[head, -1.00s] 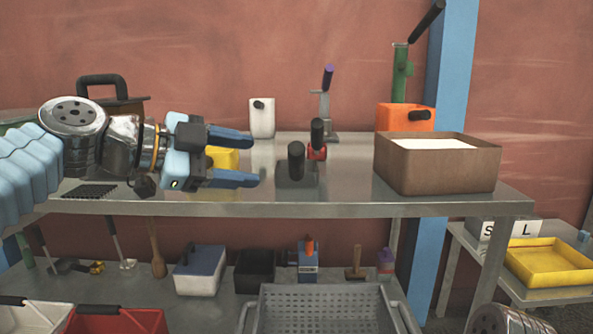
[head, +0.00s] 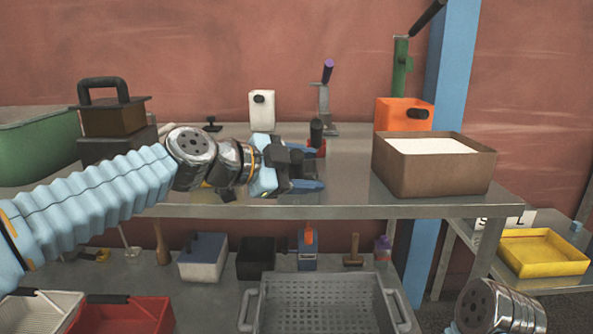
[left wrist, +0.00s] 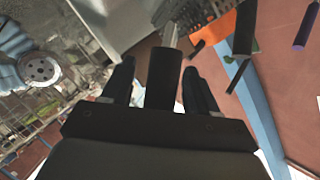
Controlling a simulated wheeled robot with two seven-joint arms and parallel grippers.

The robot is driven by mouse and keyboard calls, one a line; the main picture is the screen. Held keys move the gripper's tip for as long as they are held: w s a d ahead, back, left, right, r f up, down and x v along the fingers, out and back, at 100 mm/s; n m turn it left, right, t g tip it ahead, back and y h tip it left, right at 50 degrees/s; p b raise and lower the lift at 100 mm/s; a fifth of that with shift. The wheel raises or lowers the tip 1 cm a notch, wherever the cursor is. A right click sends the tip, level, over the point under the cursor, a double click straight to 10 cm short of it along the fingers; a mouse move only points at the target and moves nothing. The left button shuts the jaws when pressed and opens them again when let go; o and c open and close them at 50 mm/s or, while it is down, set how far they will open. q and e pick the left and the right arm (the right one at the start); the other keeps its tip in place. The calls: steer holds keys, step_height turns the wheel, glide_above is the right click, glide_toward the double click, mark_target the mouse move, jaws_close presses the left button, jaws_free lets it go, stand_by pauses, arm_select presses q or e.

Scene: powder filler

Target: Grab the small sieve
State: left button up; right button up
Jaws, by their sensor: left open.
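My left gripper (head: 318,172) is open, low over the metal shelf in the head view, fingers pointing right. In the left wrist view, a black upright handle (left wrist: 163,78) stands between its two open fingers. A thin silver rod and a dark grid-like part (left wrist: 186,12) show beyond it; this looks like the small sieve, but I cannot be sure. In the head view the gripper hides this handle. A second black handle (head: 317,131) with a red base stands just behind the gripper. My right gripper is out of view.
A brown box of white powder (head: 385,180) stands right of the gripper, with an orange container (head: 402,117) behind it. A white canister (head: 262,111) and a purple-handled press (head: 326,95) stand at the back. Shelf space between gripper and brown box is clear.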

arm_select(q)
jaws_close()
steer(key=shift+r, duration=0.1)
